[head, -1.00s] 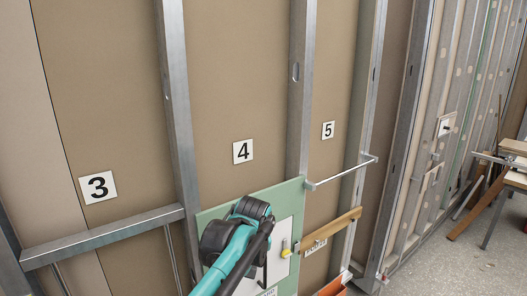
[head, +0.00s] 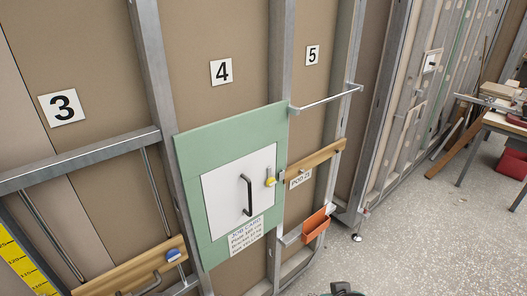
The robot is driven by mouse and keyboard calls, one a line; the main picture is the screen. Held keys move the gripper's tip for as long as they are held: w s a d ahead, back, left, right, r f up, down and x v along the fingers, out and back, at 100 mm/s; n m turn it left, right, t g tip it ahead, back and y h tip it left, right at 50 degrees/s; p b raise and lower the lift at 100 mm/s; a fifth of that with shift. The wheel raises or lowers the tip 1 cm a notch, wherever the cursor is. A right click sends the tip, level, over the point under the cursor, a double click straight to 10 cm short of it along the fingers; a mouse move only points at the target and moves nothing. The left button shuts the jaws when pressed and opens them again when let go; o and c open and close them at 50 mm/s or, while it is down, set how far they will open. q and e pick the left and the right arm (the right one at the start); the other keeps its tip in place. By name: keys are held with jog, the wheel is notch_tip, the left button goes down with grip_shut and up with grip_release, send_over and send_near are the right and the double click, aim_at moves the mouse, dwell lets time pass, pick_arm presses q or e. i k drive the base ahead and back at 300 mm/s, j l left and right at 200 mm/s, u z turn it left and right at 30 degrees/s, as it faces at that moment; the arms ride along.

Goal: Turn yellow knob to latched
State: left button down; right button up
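The yellow knob (head: 270,182) sits at the right edge of a white panel door (head: 222,190), with a small pale piece just above it. The door lies flat in a green board (head: 190,150) under the number 4 and has a black vertical handle (head: 246,195). The knob is too small for me to read its exact turn position. Nothing touches the knob or the handle. Neither gripper can be made out; only a dark rounded part shows at the bottom edge, perhaps of my own arm.
A job card (head: 246,235) hangs below the door. A wooden rail (head: 315,162), a metal towel bar (head: 325,100) and an orange bin (head: 316,225) are to the right. A lower-left wooden rail (head: 130,270) carries a blue knob (head: 173,254). The right-hand floor is mostly clear.

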aim_at(271, 181)
jog(key=i+l+z, duration=0.15)
jog(key=z, duration=0.2)
jog(key=i+l+z, duration=0.15)
jog(key=z, duration=0.2)
jog(key=i+z, duration=0.15)
jog(key=z, duration=0.2)
